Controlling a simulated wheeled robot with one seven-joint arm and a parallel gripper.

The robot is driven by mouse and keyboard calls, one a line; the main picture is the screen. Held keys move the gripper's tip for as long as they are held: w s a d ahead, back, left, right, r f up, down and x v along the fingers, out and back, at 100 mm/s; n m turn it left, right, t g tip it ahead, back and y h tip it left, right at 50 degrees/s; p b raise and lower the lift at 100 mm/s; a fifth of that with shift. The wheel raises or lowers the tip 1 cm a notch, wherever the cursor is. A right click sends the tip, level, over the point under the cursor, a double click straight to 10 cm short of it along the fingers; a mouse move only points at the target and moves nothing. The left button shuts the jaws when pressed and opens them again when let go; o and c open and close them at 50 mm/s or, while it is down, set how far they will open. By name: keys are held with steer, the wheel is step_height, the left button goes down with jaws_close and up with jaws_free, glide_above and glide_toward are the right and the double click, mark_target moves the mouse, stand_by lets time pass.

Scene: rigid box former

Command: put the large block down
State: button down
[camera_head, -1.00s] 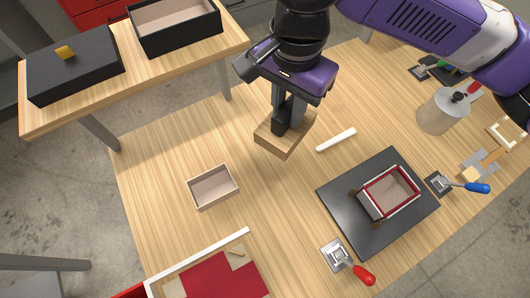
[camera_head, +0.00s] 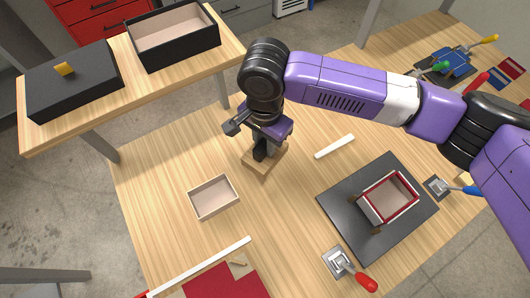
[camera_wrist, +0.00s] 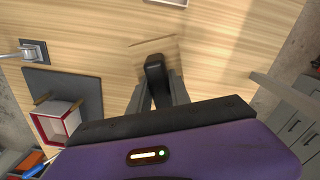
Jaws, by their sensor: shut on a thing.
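The large block (camera_head: 272,161) is a light wooden block near the back middle of the wooden table. My gripper (camera_head: 262,152) is above it and shut on it, with the dark fingers at its top. In the wrist view the block (camera_wrist: 171,47) shows between and beyond my fingers (camera_wrist: 156,78). Its wood colour blends with the table there. The block is low at the table; I cannot tell whether its underside touches the surface.
A small open box (camera_head: 213,197) stands in front of the block. A white bar (camera_head: 334,146) lies to its right. A black plate (camera_head: 345,225) holds a red-rimmed box (camera_head: 388,197), with toggle clamps (camera_head: 340,262) beside it. Bare table surrounds the block.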

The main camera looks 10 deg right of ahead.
mark_target(265, 156)
steer(key=shift+f, duration=3.15)
steer(key=shift+f, duration=0.1)
steer(key=c, duration=1.2)
jaws_free()
step_height(265, 156, up, 12)
steer(key=shift+r+b, duration=0.1)
steer(key=shift+b, duration=0.25)
steer(key=shift+s, duration=0.1)
